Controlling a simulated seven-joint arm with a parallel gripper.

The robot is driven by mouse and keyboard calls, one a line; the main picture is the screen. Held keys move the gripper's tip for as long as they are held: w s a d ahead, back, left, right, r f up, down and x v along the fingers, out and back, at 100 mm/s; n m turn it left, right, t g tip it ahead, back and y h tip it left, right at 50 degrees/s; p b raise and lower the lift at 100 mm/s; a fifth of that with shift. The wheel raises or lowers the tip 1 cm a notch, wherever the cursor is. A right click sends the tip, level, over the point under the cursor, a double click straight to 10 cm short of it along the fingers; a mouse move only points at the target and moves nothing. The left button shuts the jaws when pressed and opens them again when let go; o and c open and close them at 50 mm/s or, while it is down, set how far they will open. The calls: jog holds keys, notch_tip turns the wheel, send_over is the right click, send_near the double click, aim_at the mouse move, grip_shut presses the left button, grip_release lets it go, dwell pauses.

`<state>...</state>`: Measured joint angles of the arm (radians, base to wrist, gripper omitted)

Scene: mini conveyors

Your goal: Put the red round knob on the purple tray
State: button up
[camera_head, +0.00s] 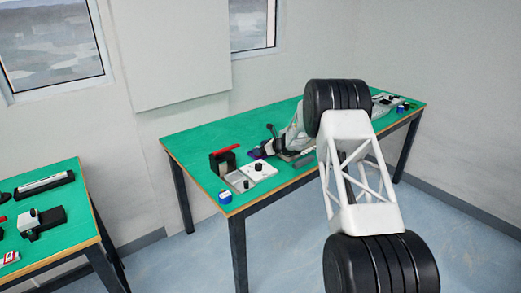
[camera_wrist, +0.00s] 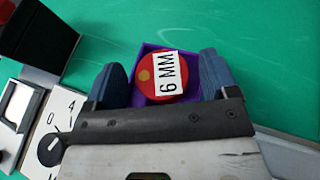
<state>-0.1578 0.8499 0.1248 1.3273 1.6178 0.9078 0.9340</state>
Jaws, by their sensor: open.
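My gripper (camera_wrist: 160,74) is open, with one blue-grey finger on each side of the knob and gaps between. In the head view my gripper (camera_head: 272,147) is low over the green table, beside the purple tray (camera_head: 256,153). The knob cannot be made out there.
A white dial panel (camera_head: 259,171) and a dark block with a red top (camera_head: 223,160) stand left of the gripper. A blue round item (camera_head: 225,197) sits at the table's front left corner. The green table (camera_head: 205,140) is clear behind. A second table (camera_head: 75,205) stands left.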

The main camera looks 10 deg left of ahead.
jog(key=shift+v, duration=6)
jog(key=shift+s, duration=0.1)
jog(key=s+d+r+n+g+h, duration=0.1)
jog(key=s+d+r+n+h, duration=0.2)
jog(key=s+r, duration=0.7)
jog(key=s+d+r+n+g, duration=0.1)
jog(key=s+d+r+n, duration=0.35)
jog(key=s, duration=0.85)
jog(key=s+d+r+n+g+h, duration=0.15)
jog(key=s+r+n, duration=0.25)
jog(key=s+r, duration=0.7)
jog(key=s+d+n+h, duration=0.2)
jog(key=s+d+n, duration=0.1)
jog(key=s, duration=1.1)
jog(key=s+d+n+h, duration=0.3)
jog(key=s+d+n, duration=0.1)
jog(key=s, duration=1)
jog(key=s+d+f+n+t+h, duration=0.1)
jog(key=s+d+n+h, duration=0.2)
jog(key=s, duration=1.2)
jog(key=shift+d+n, duration=0.35)
jog(key=shift+d, duration=1.1)
